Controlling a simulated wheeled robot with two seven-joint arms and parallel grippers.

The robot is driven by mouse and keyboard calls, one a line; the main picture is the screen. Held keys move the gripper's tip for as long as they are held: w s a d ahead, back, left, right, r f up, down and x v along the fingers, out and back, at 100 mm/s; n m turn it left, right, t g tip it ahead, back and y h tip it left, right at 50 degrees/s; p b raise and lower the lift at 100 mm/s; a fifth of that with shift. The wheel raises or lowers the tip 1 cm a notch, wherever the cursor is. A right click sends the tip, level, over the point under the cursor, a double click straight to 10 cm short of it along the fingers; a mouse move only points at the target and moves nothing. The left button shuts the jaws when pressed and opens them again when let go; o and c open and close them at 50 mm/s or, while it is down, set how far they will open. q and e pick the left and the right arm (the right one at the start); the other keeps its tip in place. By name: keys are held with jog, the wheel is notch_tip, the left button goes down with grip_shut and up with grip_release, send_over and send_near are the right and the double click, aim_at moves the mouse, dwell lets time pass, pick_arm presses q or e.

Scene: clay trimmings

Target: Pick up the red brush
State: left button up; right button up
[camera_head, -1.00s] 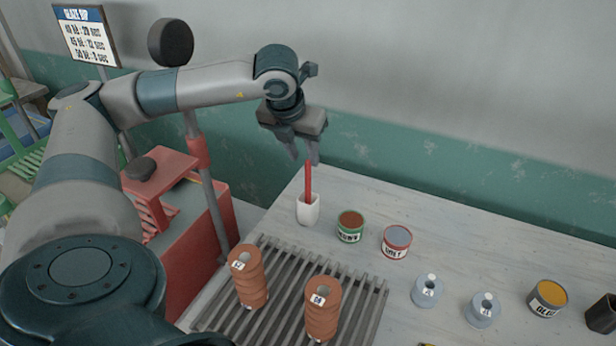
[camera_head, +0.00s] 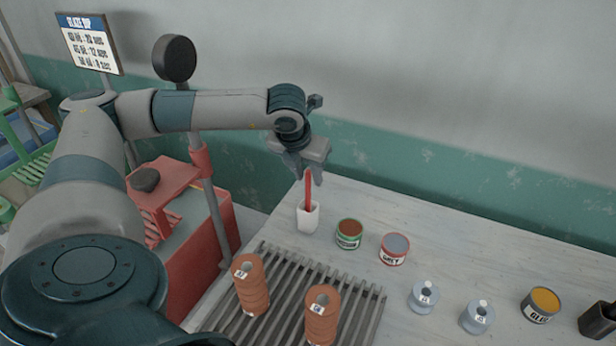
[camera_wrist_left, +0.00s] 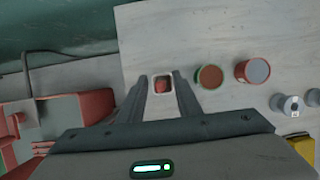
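The red brush (camera_head: 308,188) stands upright in a small white cup (camera_head: 308,219) near the table's back left. In the left wrist view the red brush (camera_wrist_left: 163,86) shows end-on inside the cup's pale rim (camera_wrist_left: 153,78), between my fingers. My left gripper (camera_head: 310,178) is right above the cup, pointing down, with its fingers around the top of the brush. In the left wrist view my left gripper (camera_wrist_left: 160,85) is open, with a finger on each side of the brush and gaps between. My right gripper is in neither view.
A green-banded can (camera_head: 348,234) and a red-banded can (camera_head: 394,249) stand right of the cup. Two terracotta stacks (camera_head: 250,284) stand on a slatted rack (camera_head: 284,275) in front. Pale blue pieces (camera_head: 424,296) and a yellow can (camera_head: 541,304) are farther right. A wall runs behind.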

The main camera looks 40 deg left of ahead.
pick_arm(q)
grip_shut()
jog(key=shift+r, duration=0.1)
